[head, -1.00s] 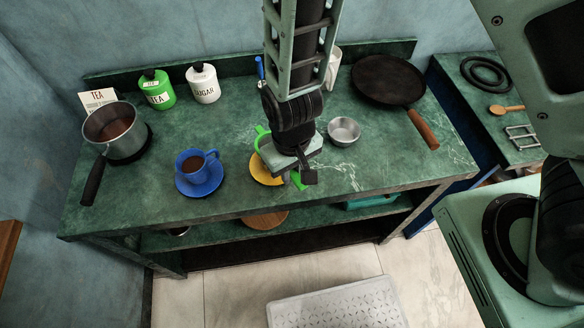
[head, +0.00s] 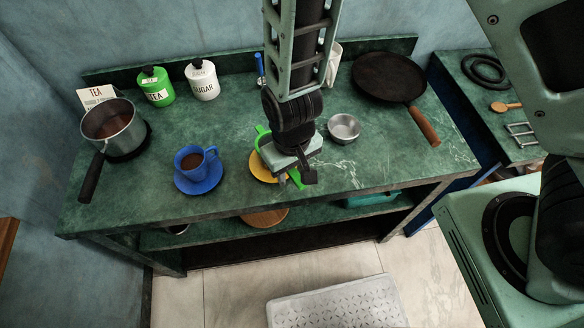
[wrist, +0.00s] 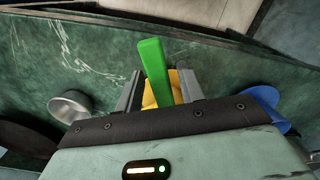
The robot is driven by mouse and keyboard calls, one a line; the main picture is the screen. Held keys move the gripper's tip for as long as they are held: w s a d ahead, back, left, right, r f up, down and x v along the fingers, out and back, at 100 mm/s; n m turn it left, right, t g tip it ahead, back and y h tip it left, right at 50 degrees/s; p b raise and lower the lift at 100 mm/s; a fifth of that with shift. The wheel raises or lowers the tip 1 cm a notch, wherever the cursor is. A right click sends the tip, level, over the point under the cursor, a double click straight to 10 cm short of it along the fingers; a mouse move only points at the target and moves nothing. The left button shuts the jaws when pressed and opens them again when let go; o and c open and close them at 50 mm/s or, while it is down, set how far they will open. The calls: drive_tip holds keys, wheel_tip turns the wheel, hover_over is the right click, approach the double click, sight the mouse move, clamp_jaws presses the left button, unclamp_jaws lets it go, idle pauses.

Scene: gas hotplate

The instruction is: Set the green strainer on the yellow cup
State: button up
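The yellow cup stands beneath my gripper, mostly hidden; a yellow piece (head: 262,170), cup or saucer, shows left of the gripper and between the fingers in the wrist view (wrist: 152,97). The green strainer (head: 262,136) shows in part behind my gripper, with another green part (head: 297,180) in front. In the wrist view its green handle (wrist: 153,68) stands between the fingers. The strainer appears to be over the cup, but its seating is hidden. My gripper (head: 296,180) is low over it; its fingers (wrist: 161,90) are apart, with gaps beside the handle.
A blue cup (head: 190,162) on a blue saucer (head: 198,184) stands left. A metal bowl (head: 343,128) and a dark pan (head: 388,78) are right. A saucepan (head: 110,126) is far left; tea (head: 156,86) and sugar (head: 202,80) jars stand behind. The counter's front right is clear.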

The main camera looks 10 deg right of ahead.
drive_tip(key=shift+o, duration=0.2)
drive_tip(key=shift+r, duration=0.15)
wheel_tip(320, 180, up, 17)
idle(0.4)
drive_tip(key=shift+r, duration=0.1)
drive_tip(key=s+d+r+n, duration=0.3)
drive_tip(key=s+d+r, duration=0.2)
drive_tip(key=s, duration=0.5)
drive_tip(key=shift+s+d+r+n+y, duration=0.2)
drive_tip(key=shift+d+r+n+y, duration=0.15)
drive_tip(key=shift+d, duration=0.55)
